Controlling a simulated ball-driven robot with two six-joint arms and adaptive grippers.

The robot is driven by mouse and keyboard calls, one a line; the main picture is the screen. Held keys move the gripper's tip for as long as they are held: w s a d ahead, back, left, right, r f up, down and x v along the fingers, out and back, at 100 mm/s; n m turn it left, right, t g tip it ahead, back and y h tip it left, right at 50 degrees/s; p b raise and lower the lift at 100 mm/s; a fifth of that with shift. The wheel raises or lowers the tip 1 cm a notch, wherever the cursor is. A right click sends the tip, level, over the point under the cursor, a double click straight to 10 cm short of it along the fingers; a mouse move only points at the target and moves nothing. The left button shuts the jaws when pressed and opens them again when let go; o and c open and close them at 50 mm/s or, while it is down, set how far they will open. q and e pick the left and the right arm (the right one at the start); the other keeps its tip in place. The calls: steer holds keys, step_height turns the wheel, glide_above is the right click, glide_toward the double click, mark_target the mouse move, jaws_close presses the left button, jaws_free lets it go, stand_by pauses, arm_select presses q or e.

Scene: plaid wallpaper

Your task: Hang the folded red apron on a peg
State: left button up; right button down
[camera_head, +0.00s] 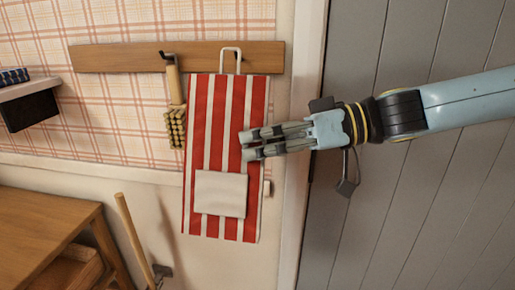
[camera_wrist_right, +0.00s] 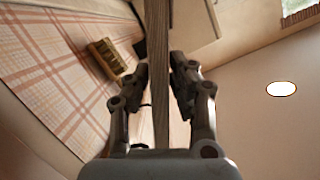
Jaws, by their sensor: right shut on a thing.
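The red-and-white striped apron (camera_head: 212,140) hangs upright and flat in the head view, with a pale pocket low on its front. Its white loop (camera_head: 231,52) stands up in front of the wooden peg rail (camera_head: 120,57). I cannot tell whether a peg is inside the loop. My right gripper (camera_head: 246,144) comes in from the right and is shut on the apron near its right side. In the right wrist view, the fingers (camera_wrist_right: 158,85) close on a thin brown strip, seemingly the apron edge-on. My left gripper is not in view.
A brush (camera_head: 175,105) hangs on a dark peg just left of the apron and also shows in the wrist view (camera_wrist_right: 106,60). A shelf (camera_head: 28,88) is at left. A wooden bench (camera_head: 45,220) and a leaning handle (camera_head: 133,235) are below. A grey door (camera_head: 400,210) is at right.

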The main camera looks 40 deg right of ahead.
steer(key=shift+w+d+f+b, duration=0.2)
steer(key=shift+w+d+b, duration=0.4)
steer(key=shift+d, duration=0.15)
steer(key=shift+w+d+f+b, duration=0.2)
steer(key=shift+w+d+b, duration=0.3)
steer(key=shift+w+d, duration=0.2)
steer(key=shift+w+d+f+b, duration=0.2)
steer(key=shift+w+d+b, duration=0.35)
steer(key=shift+d, duration=0.2)
steer(key=c, duration=1.1)
jaws_free()
steer(key=shift+o, duration=0.2)
